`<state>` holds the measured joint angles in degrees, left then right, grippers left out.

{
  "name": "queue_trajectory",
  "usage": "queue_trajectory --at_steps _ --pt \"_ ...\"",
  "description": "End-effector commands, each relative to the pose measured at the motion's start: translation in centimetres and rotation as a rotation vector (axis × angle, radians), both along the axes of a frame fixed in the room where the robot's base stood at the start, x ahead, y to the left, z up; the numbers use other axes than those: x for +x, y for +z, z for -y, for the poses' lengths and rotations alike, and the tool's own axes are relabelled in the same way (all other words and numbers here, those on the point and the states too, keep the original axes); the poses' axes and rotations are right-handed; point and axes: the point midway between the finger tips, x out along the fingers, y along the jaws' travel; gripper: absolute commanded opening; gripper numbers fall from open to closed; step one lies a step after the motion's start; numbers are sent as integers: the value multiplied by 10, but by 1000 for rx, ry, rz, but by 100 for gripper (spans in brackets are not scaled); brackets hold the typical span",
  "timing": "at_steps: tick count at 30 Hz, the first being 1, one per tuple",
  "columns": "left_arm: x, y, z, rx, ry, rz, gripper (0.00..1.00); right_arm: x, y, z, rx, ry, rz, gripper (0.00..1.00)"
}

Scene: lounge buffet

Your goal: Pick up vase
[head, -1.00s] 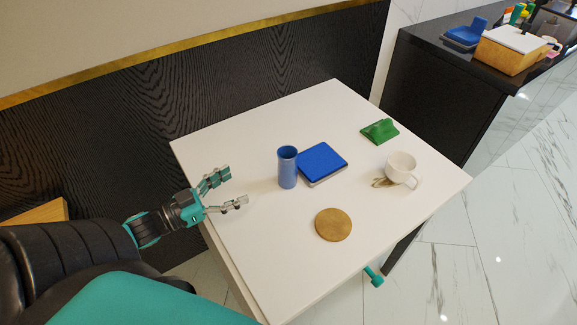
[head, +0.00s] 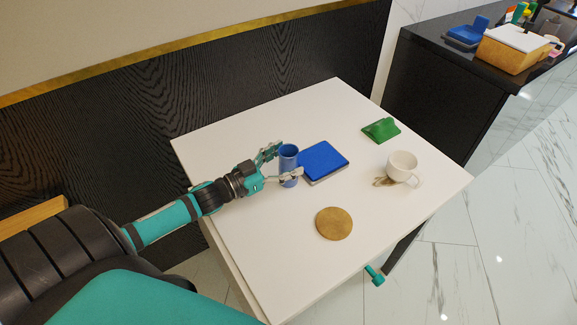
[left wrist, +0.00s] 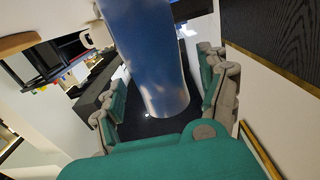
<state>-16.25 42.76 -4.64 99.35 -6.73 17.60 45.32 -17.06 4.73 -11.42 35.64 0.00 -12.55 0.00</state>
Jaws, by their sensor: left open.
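The vase (head: 289,154) is a blue cylinder with an open top, standing upright on the white table. My left gripper (head: 286,161) is open, with one finger on the far side of the vase and the other on the near side. In the left wrist view the vase (left wrist: 150,60) lies between the two spread fingers (left wrist: 160,105), with a gap visible on each side. A small teal part (head: 374,275) below the table's near right edge looks like part of my right gripper; its jaws cannot be made out.
A blue square box (head: 324,160) lies close to the right of the vase. A round brown coaster (head: 334,223), a white cup (head: 402,167) and a green item (head: 381,130) are also on the white table (head: 270,260). A dark counter (head: 440,100) stands behind at right.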

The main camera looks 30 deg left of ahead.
Motion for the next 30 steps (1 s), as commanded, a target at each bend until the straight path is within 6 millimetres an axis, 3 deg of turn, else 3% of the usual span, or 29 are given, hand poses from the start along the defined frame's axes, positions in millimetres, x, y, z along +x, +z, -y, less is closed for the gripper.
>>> queue_trajectory --at_steps 3,11,26,30 --pt "9 1 4 0 -1 2 77 0 0 0 1 0 -1 40" --pt "11 0 5 0 -1 0 75 -2 0 -2 3 -1 -3 40" --pt "10 0 5 1 -1 0 10 -4 0 -4 5 -1 -6 40" --pt "11 1 5 0 -2 2 7 -4 0 -4 5 -1 -6 40"
